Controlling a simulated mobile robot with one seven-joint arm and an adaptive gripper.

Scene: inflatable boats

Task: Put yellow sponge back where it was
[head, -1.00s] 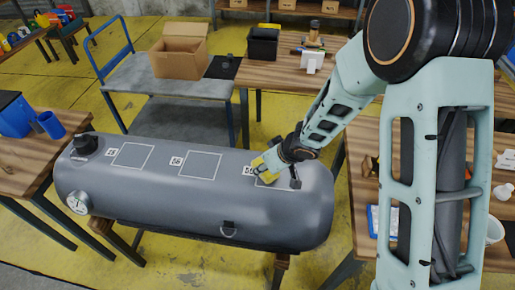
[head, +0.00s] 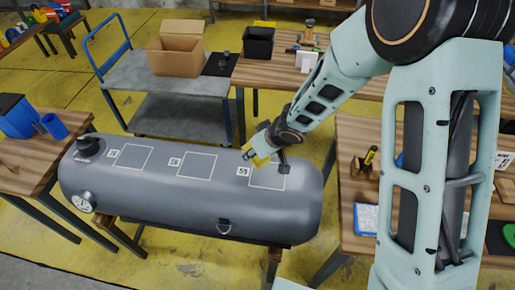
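The yellow sponge (head: 260,160) shows at the end of my gripper (head: 262,153), which appears shut on it. My fingers partly hide the sponge. Both are over the far right part of the grey inflatable tube (head: 190,204), by the white square outline (head: 268,177) labelled 59. I cannot tell whether the sponge touches the tube. Two more white square outlines, the middle one (head: 197,166) and the left one (head: 132,157), lie empty on the tube.
A blue-framed cart (head: 180,100) with an open cardboard box (head: 176,60) stands behind the tube. A black bin (head: 259,42) sits on the back wooden table. Wooden tables stand left (head: 22,172) and right (head: 350,135). A gauge (head: 83,202) is on the tube's left end.

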